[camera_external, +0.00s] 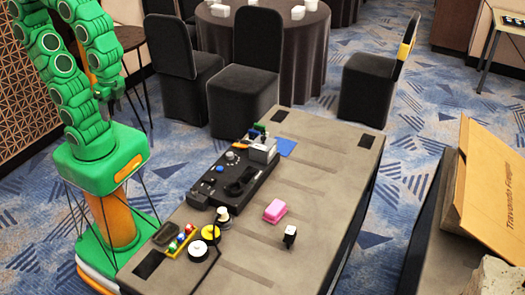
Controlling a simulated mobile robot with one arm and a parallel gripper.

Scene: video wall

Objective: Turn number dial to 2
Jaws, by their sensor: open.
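A black panel (205,190) lies along the left side of the grey table. A round light-grey knob (231,157), which looks like the number dial, sits near the panel's back left edge. Its numbers and pointer are too small to read. My gripper (114,106) hangs from my green arm, left of the table and above my base, well apart from the panel. It is open, with nothing seen between its fingers.
A grey box (263,151) stands at the panel's back end. A pink block (275,210), a small black-and-white object (290,235), a yellow disc (210,232) and a white disc (198,250) are on the table. The table's right side is mostly clear.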

